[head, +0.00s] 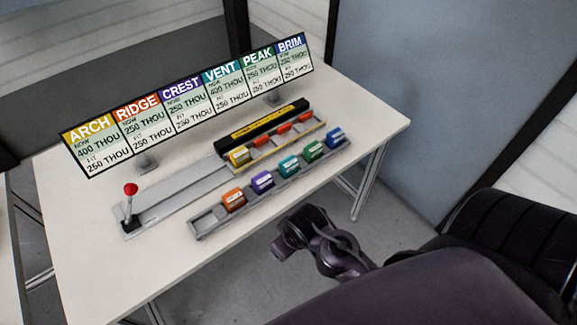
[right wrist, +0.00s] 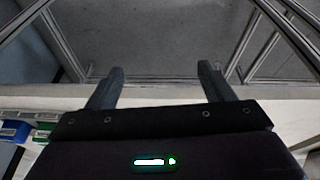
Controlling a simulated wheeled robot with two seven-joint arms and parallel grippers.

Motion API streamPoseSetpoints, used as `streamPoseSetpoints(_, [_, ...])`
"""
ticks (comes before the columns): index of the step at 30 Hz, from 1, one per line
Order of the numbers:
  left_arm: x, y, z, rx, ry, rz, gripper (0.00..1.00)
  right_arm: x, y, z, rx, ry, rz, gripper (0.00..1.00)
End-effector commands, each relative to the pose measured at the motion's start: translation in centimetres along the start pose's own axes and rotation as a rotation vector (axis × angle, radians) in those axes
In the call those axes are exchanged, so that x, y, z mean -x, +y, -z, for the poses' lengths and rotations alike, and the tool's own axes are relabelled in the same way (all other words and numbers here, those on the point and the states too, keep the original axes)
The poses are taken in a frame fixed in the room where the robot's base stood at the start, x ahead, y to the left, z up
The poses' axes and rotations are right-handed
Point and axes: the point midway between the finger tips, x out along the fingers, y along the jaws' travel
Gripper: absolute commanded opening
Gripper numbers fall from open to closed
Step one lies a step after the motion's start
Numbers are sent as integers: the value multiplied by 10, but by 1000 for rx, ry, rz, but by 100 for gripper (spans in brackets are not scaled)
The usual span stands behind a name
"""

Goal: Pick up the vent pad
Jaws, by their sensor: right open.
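The vent pad (head: 289,166) is the teal block in the front rack (head: 213,222), between the purple pad (head: 262,182) and the green pad (head: 313,151). It sits in its slot with a pale label facing up. My right gripper (right wrist: 161,72) is open and empty, with its two fingers apart over the table edge and floor in the right wrist view. In the head view my right arm is in front of the table, below and right of the vent pad and apart from it. My left gripper is out of view.
The front rack also holds orange (head: 233,200) and blue (head: 335,137) pads; its left slot is empty. Behind it are a yellow pad (head: 239,156) on a rail, a black-and-yellow bar (head: 264,127) and a red-knobbed lever (head: 130,190). A sign board (head: 190,103) stands behind.

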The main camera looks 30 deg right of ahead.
Motion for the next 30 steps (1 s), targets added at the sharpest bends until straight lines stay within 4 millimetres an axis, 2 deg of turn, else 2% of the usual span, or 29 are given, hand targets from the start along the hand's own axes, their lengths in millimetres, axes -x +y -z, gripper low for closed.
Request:
streamPoseSetpoints(3, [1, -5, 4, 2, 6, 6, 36, 32, 12, 17, -10, 64, -24, 75])
streamPoseSetpoints(5, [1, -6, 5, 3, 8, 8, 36, 45, 26, 32, -19, 138, -53, 75])
streamPoseSetpoints(11, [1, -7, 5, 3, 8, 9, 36, 39, 56, 61, -40, 305, -92, 75])
streamPoseSetpoints(18, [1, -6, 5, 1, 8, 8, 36, 22, 93, 88, -58, 497, -102, 75])
streamPoseSetpoints(24, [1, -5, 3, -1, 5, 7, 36, 9, 130, 108, -76, 681, -75, 75])
streamPoseSetpoints(30, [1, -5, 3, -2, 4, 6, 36, 7, 153, 118, -90, 803, -34, 75])
